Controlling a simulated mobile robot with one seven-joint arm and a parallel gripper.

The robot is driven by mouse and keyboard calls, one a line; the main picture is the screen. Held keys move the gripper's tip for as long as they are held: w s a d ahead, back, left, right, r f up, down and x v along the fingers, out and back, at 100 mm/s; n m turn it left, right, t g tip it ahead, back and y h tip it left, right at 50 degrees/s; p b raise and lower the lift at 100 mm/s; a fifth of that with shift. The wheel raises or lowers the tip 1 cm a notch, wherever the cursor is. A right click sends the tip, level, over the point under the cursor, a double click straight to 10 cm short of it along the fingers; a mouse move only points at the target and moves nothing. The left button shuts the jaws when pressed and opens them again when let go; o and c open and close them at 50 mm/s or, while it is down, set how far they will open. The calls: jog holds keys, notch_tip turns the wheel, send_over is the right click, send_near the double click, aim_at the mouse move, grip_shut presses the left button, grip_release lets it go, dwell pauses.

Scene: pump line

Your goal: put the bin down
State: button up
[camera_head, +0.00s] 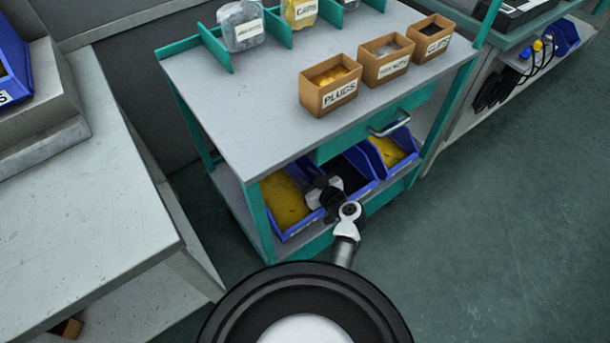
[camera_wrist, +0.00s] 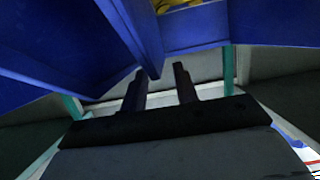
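Blue bins stand on the lower shelf of the teal cart in the head view. The left bin (camera_head: 301,231) holds yellow parts, the middle bin (camera_head: 372,186) looks dark inside, and the right bin (camera_head: 408,160) holds yellow parts. My gripper (camera_head: 318,192) is at the front of the shelf, between the left and middle bins, and partly covers them. In the wrist view its two fingers (camera_wrist: 161,82) are apart, with a gap between them. A blue bin wall (camera_wrist: 140,35) comes down close to the left finger; contact cannot be told. No bin is visibly held.
The cart top (camera_head: 235,105) carries cardboard boxes, including one marked PLUGS (camera_head: 330,97), and bagged parts between teal dividers. A drawer handle (camera_head: 389,124) juts out above the bins. A grey bench (camera_head: 75,215) stands at left. The floor (camera_head: 500,230) at right is clear.

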jog(key=v, duration=1.1)
jog(key=shift+b, duration=0.4)
